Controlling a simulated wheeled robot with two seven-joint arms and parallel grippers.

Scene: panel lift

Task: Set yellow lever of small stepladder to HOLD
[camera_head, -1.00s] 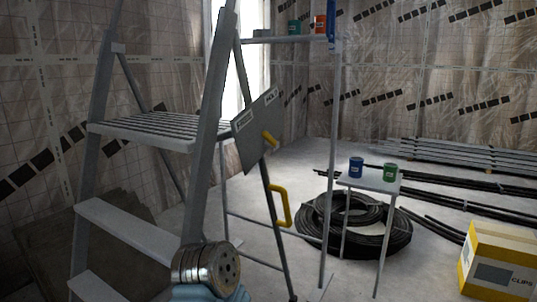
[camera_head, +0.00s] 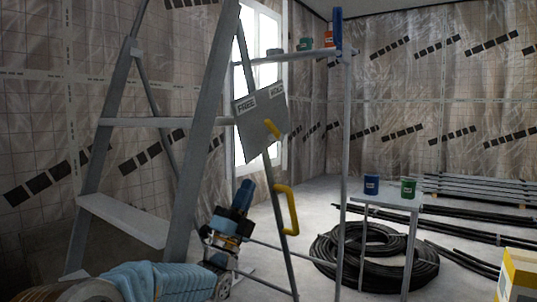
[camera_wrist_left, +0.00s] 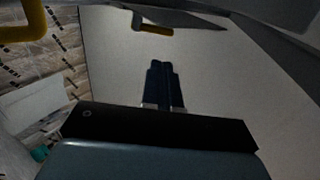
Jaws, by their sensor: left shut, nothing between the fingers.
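The small stepladder (camera_head: 196,150) stands at the left, with a grey plate (camera_head: 250,131) on its side. The plate is marked FREE at its left and HOLD at its right. The yellow lever (camera_head: 273,129) sits at the plate's right part, below the HOLD mark; its exact setting is unclear. A yellow part, apparently the lever, also shows at the top of the left wrist view (camera_wrist_left: 155,29). My left gripper (camera_head: 246,187) is shut and empty, pointing up below the plate, apart from the lever. Its closed fingers show in the wrist view (camera_wrist_left: 163,80). My right gripper is out of view.
A yellow handle (camera_head: 291,210) is on the frame below the plate, right of my left gripper. A small stand (camera_head: 385,197) with a blue can (camera_head: 371,185) and a green can (camera_head: 408,188) stands right. Black coiled hose (camera_head: 330,250) lies on the floor.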

